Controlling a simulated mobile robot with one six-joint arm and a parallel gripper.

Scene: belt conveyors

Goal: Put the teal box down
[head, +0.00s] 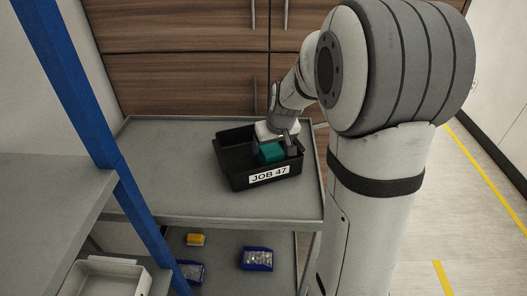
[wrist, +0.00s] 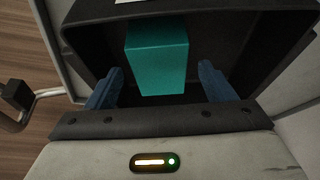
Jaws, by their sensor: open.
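The teal box (head: 271,153) sits inside a black bin labelled "JOB 47" (head: 234,178), which stands on a grey cart top. In the wrist view the teal box (wrist: 157,62) lies between and a little beyond my two fingers, with dark gaps on both sides. My gripper (wrist: 160,84) is open, its fingers reaching into the black bin (wrist: 222,45). In the head view my gripper (head: 280,143) is over the bin and partly hides its inside. The underside of the box is hidden.
The grey cart top (head: 165,180) is clear left of the bin and has a raised rim. A blue post (head: 75,90) and grey shelf stand at the left. Below are a yellow bin (head: 195,240) and blue bins (head: 257,259). Wooden cabinets (head: 180,90) are behind.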

